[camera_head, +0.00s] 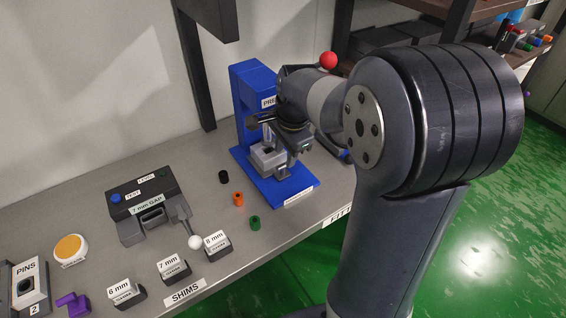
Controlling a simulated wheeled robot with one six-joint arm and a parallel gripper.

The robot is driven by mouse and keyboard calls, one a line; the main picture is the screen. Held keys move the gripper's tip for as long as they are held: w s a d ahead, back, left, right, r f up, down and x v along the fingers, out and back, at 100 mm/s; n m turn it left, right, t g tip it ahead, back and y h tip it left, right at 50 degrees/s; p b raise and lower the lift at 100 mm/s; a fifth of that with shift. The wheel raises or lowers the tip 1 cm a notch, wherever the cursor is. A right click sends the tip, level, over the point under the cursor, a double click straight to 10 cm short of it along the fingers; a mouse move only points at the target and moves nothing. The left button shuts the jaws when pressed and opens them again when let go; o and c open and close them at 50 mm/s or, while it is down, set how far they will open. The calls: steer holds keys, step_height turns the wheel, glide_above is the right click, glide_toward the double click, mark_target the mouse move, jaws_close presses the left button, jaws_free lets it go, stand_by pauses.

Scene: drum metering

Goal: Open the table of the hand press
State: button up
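The blue hand press (240,85) stands on the bench near the wall, partly hidden behind my arm. Its blue base (283,190) carries a grey block (262,161), perhaps the press table; I cannot tell whether it is open. A red ball knob (328,60) shows above my arm, probably on the press lever. My gripper (296,150) is at the front right of the press, above its base and close to the grey block. Its fingertips are small and dark here, so I cannot tell whether they touch or hold anything.
A gap gauge (145,212) with a white-knobbed lever (195,242) and several shim blocks (174,268) stand further left. A dark upright post (194,70) rises behind the bench.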

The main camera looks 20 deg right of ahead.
mark_target(283, 166)
steer(key=f, duration=0.3)
steer(key=w+f, duration=0.1)
steer(key=f, duration=0.1)
steer(key=shift+a, duration=0.2)
jaws_close()
stand_by(0.4)
